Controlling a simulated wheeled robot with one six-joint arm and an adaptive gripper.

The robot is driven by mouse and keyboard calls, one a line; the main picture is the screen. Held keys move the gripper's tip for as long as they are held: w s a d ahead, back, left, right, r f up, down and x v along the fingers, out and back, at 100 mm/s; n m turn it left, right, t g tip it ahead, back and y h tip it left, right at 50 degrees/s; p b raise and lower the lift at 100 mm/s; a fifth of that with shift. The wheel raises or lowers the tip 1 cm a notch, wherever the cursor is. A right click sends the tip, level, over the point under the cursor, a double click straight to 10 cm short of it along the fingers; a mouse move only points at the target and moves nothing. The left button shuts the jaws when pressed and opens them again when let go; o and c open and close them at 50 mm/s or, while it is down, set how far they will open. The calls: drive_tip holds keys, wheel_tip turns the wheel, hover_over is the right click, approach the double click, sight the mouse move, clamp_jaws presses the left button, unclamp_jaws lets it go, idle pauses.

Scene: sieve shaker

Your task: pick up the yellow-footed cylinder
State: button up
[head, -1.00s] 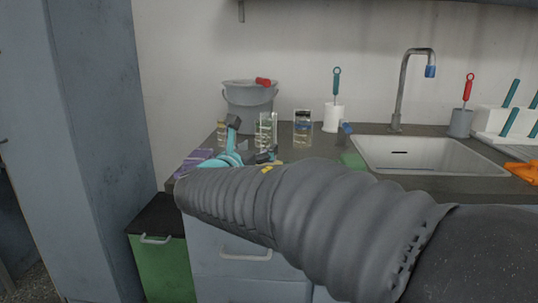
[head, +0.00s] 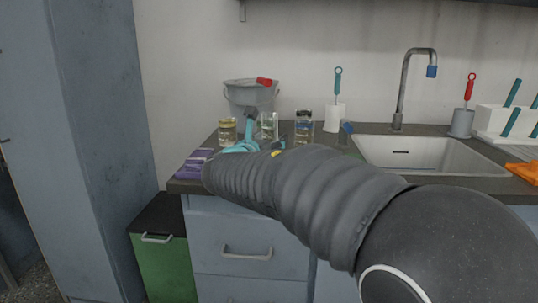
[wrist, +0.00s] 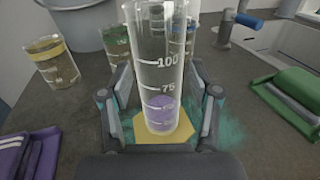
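The yellow-footed cylinder (wrist: 158,75) is a clear graduated tube standing upright in the middle of the wrist view. It has purple content low in the tube and a yellow foot on the worktop. My gripper (wrist: 161,97) is open, with one finger on each side of the cylinder. A gap shows between each finger and the glass. In the head view my gripper (head: 247,136) is partly hidden behind my arm, and I cannot clearly make out the cylinder there.
A yellowish beaker (wrist: 50,60) stands left of the cylinder, with a greenish one (wrist: 116,42) behind. A purple item (wrist: 28,155) lies at left and a green one (wrist: 292,98) at right. Behind are a grey bucket (head: 250,98) and, to the right, a sink (head: 430,156).

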clamp_jaws()
drive_tip(key=shift+r, duration=0.2)
